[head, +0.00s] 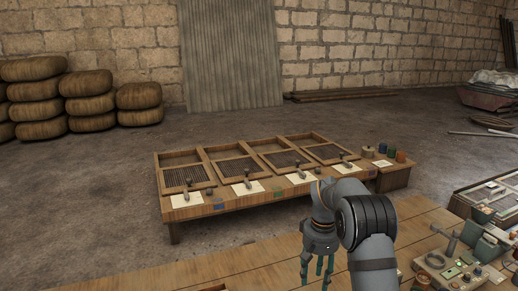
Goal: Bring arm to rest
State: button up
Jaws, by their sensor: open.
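My gripper (318,268) is at the lower middle of the head view, at the end of my grey arm. Its teal fingers point down and are spread apart. I see nothing between them. The fingers hang over the near wooden bench (262,262), and I cannot tell how high above it they are. The lower part of my arm runs out of the bottom of the picture.
A low wooden table (240,206) with framed panels, cards and small tools stands beyond my gripper. Metal parts (462,262) crowd the bench at lower right. Stacked round bales (88,98) stand at left. The floor between is clear.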

notch_tip(320, 180, down, 8)
jog(key=shift+r, duration=0.1)
jog(key=shift+w+m, duration=0.1)
jog(key=shift+m, duration=2.3)
jog(key=m+p, duration=0.1)
jog(key=m, duration=0.2)
jog(key=shift+m, duration=0.4)
jog(key=m+p, duration=0.3)
jog(key=m, duration=0.1)
jog(key=shift+a+r+m, duration=0.1)
jog(key=shift+r+m, duration=0.05)
jog(key=shift+m, duration=0.25)
jog(key=m+p, duration=0.3)
jog(key=m, duration=0.1)
jog(key=shift+m, duration=0.4)
jog(key=shift+r, duration=0.45)
